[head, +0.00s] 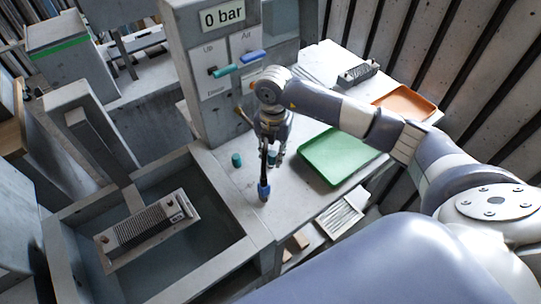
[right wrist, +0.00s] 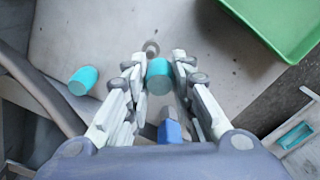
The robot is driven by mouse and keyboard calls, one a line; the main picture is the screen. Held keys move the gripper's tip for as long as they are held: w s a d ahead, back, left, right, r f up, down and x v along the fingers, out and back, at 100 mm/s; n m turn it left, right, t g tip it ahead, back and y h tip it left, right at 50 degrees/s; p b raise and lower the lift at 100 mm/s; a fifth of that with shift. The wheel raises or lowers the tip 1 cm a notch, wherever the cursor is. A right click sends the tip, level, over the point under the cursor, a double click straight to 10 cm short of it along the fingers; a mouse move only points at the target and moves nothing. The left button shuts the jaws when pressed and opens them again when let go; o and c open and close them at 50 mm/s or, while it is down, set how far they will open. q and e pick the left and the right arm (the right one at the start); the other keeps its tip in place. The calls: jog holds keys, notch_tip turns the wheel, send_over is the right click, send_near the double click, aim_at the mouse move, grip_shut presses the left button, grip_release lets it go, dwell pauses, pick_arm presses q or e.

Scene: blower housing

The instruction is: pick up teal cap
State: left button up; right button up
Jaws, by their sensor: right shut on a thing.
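My right gripper (head: 272,150) is over the grey bench, pointing down. In the right wrist view its two fingers (right wrist: 158,68) are shut on a teal cap (right wrist: 159,76), one on each side. In the head view this cap (head: 272,156) is partly hidden by the fingers. I cannot tell whether it touches the bench. A second teal cap (head: 236,159) stands on the bench to the left, apart from the gripper; it also shows in the right wrist view (right wrist: 83,80). My left gripper is not in view.
A blue-ended dark piece (head: 264,190) is just in front of the right gripper. A green tray (head: 340,158) lies to the right, an orange tray (head: 405,102) farther back. A grey panel with levers (head: 215,65) rises behind. A sunken basin holds a finned block (head: 147,229) at left.

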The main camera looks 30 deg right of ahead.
jog(key=s+b, duration=0.1)
jog(key=s, duration=0.3)
jog(key=s+b, duration=0.1)
jog(key=s, duration=0.3)
jog(key=s+a+r+b, duration=0.1)
jog(key=s, duration=0.3)
jog(key=shift+s+r+b, duration=0.1)
jog(key=shift+s+b, duration=0.2)
jog(key=shift+b, duration=0.1)
jog(key=shift+s+a+r, duration=0.15)
jog(key=shift+s, duration=0.7)
